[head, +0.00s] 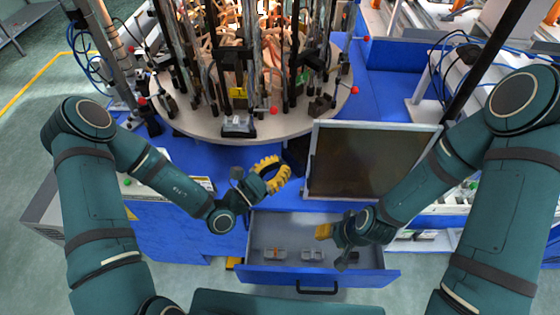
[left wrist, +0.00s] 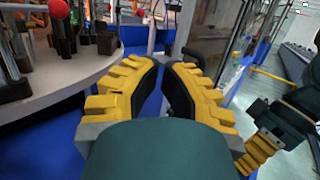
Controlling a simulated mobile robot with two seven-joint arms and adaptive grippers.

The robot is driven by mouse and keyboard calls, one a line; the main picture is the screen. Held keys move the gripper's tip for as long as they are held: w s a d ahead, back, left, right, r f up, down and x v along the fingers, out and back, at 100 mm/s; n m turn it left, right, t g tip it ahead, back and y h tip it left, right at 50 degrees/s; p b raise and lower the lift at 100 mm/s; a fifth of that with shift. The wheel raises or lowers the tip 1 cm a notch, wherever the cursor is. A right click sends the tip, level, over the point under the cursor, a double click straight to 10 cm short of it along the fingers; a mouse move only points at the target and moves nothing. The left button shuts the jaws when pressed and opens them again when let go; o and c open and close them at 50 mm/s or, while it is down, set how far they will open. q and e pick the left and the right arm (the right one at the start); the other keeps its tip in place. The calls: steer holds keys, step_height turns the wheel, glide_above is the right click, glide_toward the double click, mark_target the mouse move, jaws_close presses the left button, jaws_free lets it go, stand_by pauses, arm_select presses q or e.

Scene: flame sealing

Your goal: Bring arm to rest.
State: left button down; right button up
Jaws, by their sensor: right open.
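My left gripper (head: 284,174), with yellow ribbed fingers, hangs above the blue bench front, just left of the dark panel. In the left wrist view its two fingers (left wrist: 166,66) stand apart with nothing between them; blue surface shows through the gap. My right gripper (head: 322,231) is lower and to the right, over the right part of the opened drawer. It is open and I see nothing held in it. It also shows in the left wrist view (left wrist: 254,155) at the lower right, partly cut off by the frame edge.
A round grey turntable (head: 190,118) with rods and clamps stands behind my left gripper. A dark framed panel (head: 365,160) stands behind my right gripper. The blue-fronted drawer (head: 262,276) is pulled out below, with small grey items (head: 312,255) inside. Floor is clear at left.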

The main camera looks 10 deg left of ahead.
arm_select(q)
steer(key=s+d+f+m+g+h+b, duration=0.2)
steer(key=s+d+f+m+g+h, duration=0.15)
steer(key=s+d+m+g, duration=0.4)
steer(key=s+a+f+m+g+y+b, duration=0.1)
steer(key=s+a+f+m+g+y, duration=0.3)
steer(key=s+f+m+g, duration=0.6)
steer(key=s+a+f+m+y, duration=0.1)
steer(key=a+f+y, duration=0.1)
steer(key=s+a+f+m+y+b, duration=0.1)
steer(key=f+y, duration=0.1)
steer(key=y, duration=0.1)
steer(key=a+f+m+y+b, duration=0.1)
steer(key=a+f+y, duration=0.1)
steer(key=shift+s+a+f+y, duration=0.2)
steer(key=shift+s+a+y, duration=0.1)
steer(key=shift+s, duration=0.1)
steer(key=w+a+f+m+t+y+b, duration=0.1)
steer(key=w+a+f+m+t+y, duration=0.1)
steer(key=w, duration=0.6)
steer(key=a+m+t, duration=0.1)
steer(key=m+t, duration=0.1)
steer(key=t, duration=0.1)
steer(key=shift+w+a+m, duration=0.15)
steer(key=shift+w+m, duration=0.05)
steer(key=shift+m, duration=0.15)
